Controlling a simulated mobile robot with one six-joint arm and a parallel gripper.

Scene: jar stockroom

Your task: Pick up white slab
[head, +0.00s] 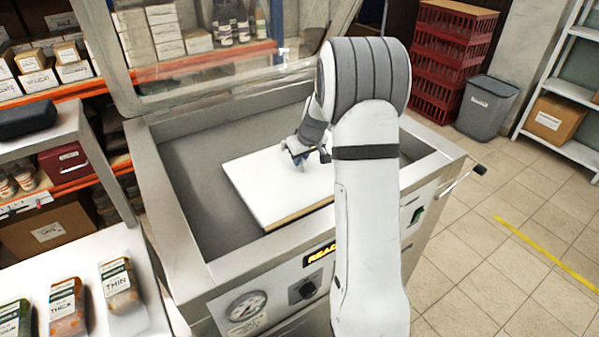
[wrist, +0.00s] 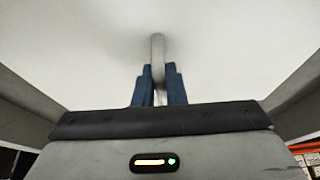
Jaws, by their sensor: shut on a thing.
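The white slab (head: 262,188) is a flat board with a tan front edge, inside the open chamber of a metal machine. It fills most of the wrist view (wrist: 70,50), where a pale upright handle (wrist: 158,48) stands on it. My gripper (head: 299,153) is above the slab's middle. In the wrist view its blue fingers (wrist: 159,82) are shut on the handle, one on each side. My arm hides the slab's right part in the head view. I cannot tell whether the slab touches the chamber floor.
The machine (head: 185,240) has raised metal walls around the slab and a clear lid (head: 200,75) standing open behind. A side table (head: 90,255) with several packs is at the left. Shelves, red crates (head: 452,60) and a grey bin (head: 487,108) stand behind. Tiled floor is clear at the right.

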